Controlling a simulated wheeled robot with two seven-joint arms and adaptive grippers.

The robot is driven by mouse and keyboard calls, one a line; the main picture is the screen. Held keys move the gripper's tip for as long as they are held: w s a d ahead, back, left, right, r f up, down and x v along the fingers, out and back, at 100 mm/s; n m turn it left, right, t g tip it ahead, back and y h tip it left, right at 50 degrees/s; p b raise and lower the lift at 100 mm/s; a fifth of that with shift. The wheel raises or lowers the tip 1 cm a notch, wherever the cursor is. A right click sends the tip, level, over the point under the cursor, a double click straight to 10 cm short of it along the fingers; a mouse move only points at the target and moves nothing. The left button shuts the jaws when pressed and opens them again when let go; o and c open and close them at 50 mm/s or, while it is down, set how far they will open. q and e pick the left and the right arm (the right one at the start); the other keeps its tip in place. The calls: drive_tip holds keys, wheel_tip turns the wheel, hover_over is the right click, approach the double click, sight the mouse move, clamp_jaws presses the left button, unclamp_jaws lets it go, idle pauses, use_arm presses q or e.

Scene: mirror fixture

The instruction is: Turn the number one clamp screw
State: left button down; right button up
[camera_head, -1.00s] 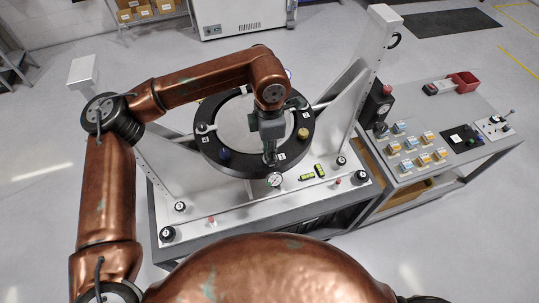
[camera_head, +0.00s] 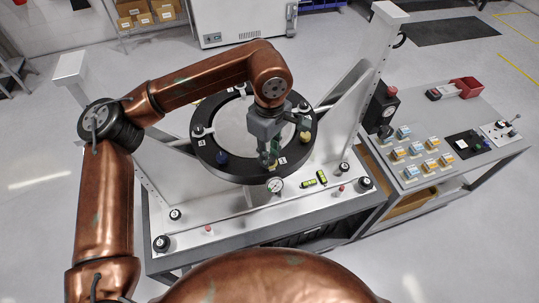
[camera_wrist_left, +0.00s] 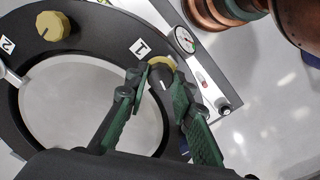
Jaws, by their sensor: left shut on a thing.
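My left gripper (camera_head: 268,163) reaches down to the near rim of the black ring (camera_head: 208,157), which surrounds a pale round mirror (camera_head: 232,124). In the left wrist view the two green-padded fingers of the gripper (camera_wrist_left: 160,82) are closed around the number one clamp screw (camera_wrist_left: 160,62), a tan knob with a dark part, beside the "1" label (camera_wrist_left: 140,47). The fingers partly hide the screw. Another tan knob (camera_wrist_left: 52,25) sits on the ring near the "2" label (camera_wrist_left: 7,45). My right gripper is out of view.
A dial gauge (camera_head: 274,185) stands just in front of the ring. White upright supports (camera_head: 374,55) flank the ring.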

use_arm(q)
drive_tip(key=shift+m, duration=0.7)
drive_tip(key=shift+r+m, duration=0.1)
drive_tip(key=shift+m, duration=0.2)
drive_tip(key=c, duration=1.7)
unclamp_jaws()
drive_tip(key=shift+o, duration=0.2)
wheel_tip(320, 180, up, 12)
